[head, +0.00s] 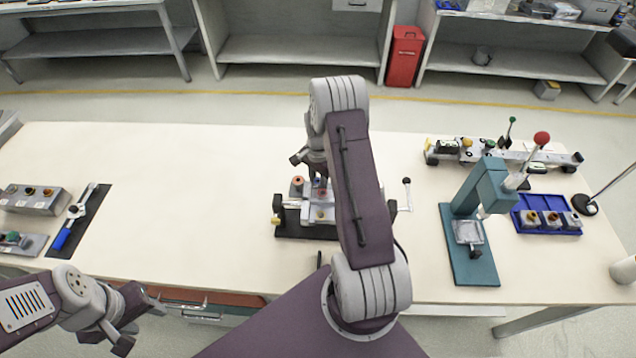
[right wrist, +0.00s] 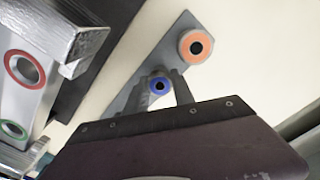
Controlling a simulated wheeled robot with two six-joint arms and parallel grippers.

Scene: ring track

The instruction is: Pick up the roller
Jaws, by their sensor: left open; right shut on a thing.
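A roller with a blue ring and dark hole (right wrist: 160,86) sits between the two fingers of my right gripper (right wrist: 163,92) in the right wrist view. My right gripper is shut on it, over a grey plate (right wrist: 133,92); I cannot tell whether the roller is clear of the plate. An orange-ringed roller (right wrist: 197,46) stands on the same plate, also seen in the head view (head: 298,181). In the head view my right gripper (head: 318,174) points down at the table's middle, partly hidden by its arm. My left gripper (head: 143,312) is open and empty at the table's front left edge.
A clamp fixture (head: 292,229) stands just in front of my right gripper. A teal press (head: 470,260), a blue tray (head: 520,222) and a wheeled track (head: 555,160) are to the right. The table's left middle is clear.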

